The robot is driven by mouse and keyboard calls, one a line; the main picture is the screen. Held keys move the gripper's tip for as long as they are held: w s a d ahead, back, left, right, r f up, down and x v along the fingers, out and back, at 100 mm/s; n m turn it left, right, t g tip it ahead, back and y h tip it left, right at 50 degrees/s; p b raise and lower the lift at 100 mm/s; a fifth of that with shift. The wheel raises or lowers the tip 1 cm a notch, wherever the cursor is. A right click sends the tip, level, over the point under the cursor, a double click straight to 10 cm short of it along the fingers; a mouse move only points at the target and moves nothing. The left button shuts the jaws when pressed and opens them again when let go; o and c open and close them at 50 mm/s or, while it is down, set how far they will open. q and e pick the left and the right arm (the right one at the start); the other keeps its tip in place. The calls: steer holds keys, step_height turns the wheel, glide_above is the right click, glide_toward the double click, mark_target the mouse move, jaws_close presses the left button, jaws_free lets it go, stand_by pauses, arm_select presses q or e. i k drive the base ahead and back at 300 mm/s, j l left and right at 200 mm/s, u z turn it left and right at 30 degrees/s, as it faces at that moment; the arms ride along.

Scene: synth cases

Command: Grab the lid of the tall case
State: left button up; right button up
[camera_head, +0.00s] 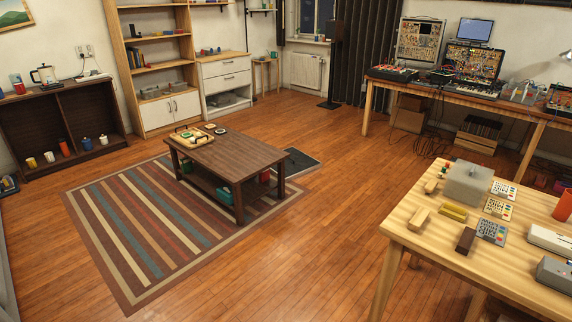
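Two synth cases stand on the long wooden desk (500,102) along the back right wall. The taller-looking one (421,40) is upright at the back left, its pale panel full of small modules facing me. The other case (473,62) stands to its right, lower, with a dark patch-filled panel and coloured cables. A flat screen-like panel (474,30) shows above that second case; I cannot tell if it is a lid or a laptop screen. No lid is clearly recognisable on either case. Neither of my grippers is in view.
A light wooden table (410,238) with a grey box (468,184), cards and blocks stands at the near right. A low dark table (230,158) stands on a striped rug (140,225). Cables (432,140) hang below the desk. Open floor (350,165) lies between the tables.

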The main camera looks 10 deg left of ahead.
mark_target(299, 163)
steer(key=i+j+u, duration=0.25)
steer(key=i, duration=0.25)
steer(key=i+u, duration=0.25)
steer(key=i, duration=0.8)
steer(key=i+j, duration=0.15)
steer(key=i, duration=0.45)
steer(key=i+z, duration=0.1)
steer(key=i, duration=0.5)
steer(key=i+l+z, duration=0.2)
steer(key=i+z, duration=0.7)
steer(key=i, duration=0.15)
steer(key=i+j+z, duration=0.15)
steer(key=i+z, duration=0.3)
steer(key=i+u, duration=0.15)
steer(key=i, duration=0.85)
steer(key=i+l+u, duration=0.15)
steer(key=i, duration=0.8)
steer(key=i+u, duration=0.45)
steer(key=i+l+u, duration=0.15)
steer(key=i+u, duration=0.25)
steer(key=i+l+u, duration=0.3)
steer(key=u, duration=0.15)
steer(key=i, duration=0.1)
